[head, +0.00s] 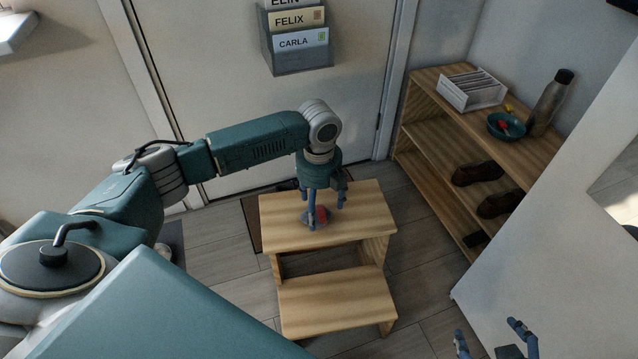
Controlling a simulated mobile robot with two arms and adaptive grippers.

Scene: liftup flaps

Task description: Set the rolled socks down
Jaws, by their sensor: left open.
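The rolled socks (321,214), reddish with a grey part, rest on the top step of a wooden step stool (360,228). My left gripper (326,208) points down over the top step with its fingers apart, right at the socks. One finger covers part of the socks, and I cannot tell whether any finger touches them. My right gripper (490,336) is low at the right edge of the view, away from the stool. Its two fingers stand wide apart with nothing seen between them.
A wooden shelf (424,88) at the right holds a white box of cards (470,92), a teal bowl (506,126), a bottle (550,103) and dark shoes (478,173). A door with a name-labelled holder (297,58) is behind the stool. The lower step (335,303) is bare.

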